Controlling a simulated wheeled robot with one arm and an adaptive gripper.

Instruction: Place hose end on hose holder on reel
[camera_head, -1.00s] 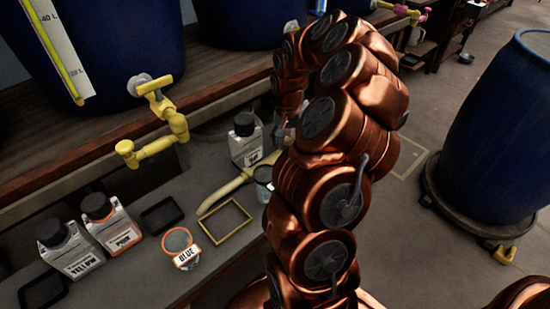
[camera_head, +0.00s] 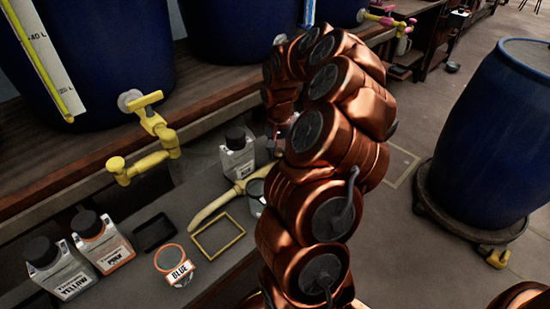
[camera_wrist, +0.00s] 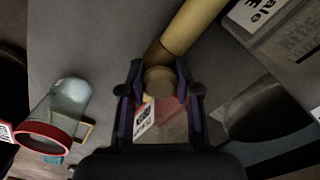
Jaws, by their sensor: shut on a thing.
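In the wrist view my gripper (camera_wrist: 160,72) is closed around the round tan end of a yellow tube (camera_wrist: 192,27), which looks like the hose end. The tube runs away towards the top right. In the head view a yellow tube-like piece (camera_head: 212,208) lies along the bench, partly hidden behind my arm. My gripper is mostly hidden there too. I see no reel or hose holder in either view.
A yellow tap (camera_head: 150,125) juts out.

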